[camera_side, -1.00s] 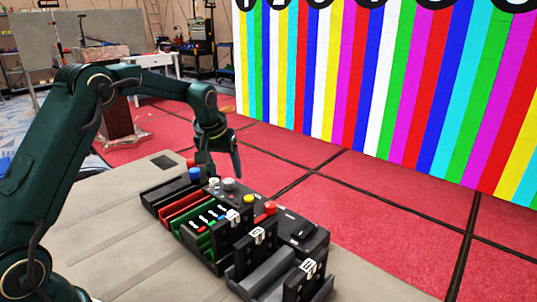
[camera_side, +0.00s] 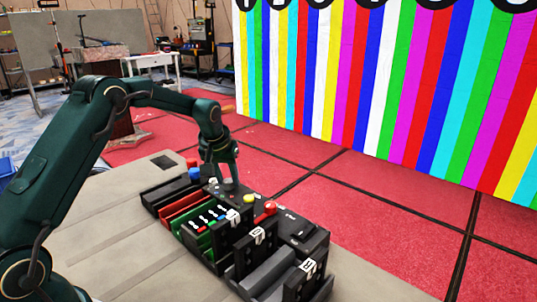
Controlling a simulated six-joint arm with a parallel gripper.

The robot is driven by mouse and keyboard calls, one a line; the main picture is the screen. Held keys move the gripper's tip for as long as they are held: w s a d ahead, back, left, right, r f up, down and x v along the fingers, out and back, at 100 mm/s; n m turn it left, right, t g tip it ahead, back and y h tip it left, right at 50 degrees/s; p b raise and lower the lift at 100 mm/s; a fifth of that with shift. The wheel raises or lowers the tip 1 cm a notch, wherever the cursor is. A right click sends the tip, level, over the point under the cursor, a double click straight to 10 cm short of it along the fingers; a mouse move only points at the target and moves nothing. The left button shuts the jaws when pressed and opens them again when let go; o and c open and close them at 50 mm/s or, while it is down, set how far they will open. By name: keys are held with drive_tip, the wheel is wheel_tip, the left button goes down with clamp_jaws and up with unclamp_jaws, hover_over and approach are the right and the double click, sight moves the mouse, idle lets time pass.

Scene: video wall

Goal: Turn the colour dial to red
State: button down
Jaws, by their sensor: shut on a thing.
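My gripper (camera_side: 225,179) points down onto the black control box (camera_side: 290,228). It is shut on a small pale knob, which I take to be the colour dial (camera_side: 228,183). The fingers cover much of the knob, and I cannot read its setting. A yellow button (camera_side: 249,199) and a red button (camera_side: 270,208) sit on the same box, to the right of the gripper. A blue knob (camera_side: 195,173) is to its left.
Trays in red (camera_side: 183,207), green and black line the front of the box, with upright black pieces bearing white labels (camera_side: 256,236). A video wall (camera_side: 380,90) with coloured stripes stands behind. The table (camera_side: 110,215) is bare at left.

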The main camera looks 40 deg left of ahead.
drive_tip(key=n+g+y, duration=0.1)
drive_tip(key=n, duration=0.3)
drive_tip(key=shift+w+d, duration=0.1)
drive_tip(key=shift+n+g+y, duration=0.5)
drive_tip(key=shift+n+g, duration=0.2)
drive_tip(key=shift+n, duration=1.1)
drive_tip(key=c, duration=0.5)
unclamp_jaws()
drive_tip(key=shift+v, duration=2.6)
drive_tip(key=shift+w+r, duration=0.1)
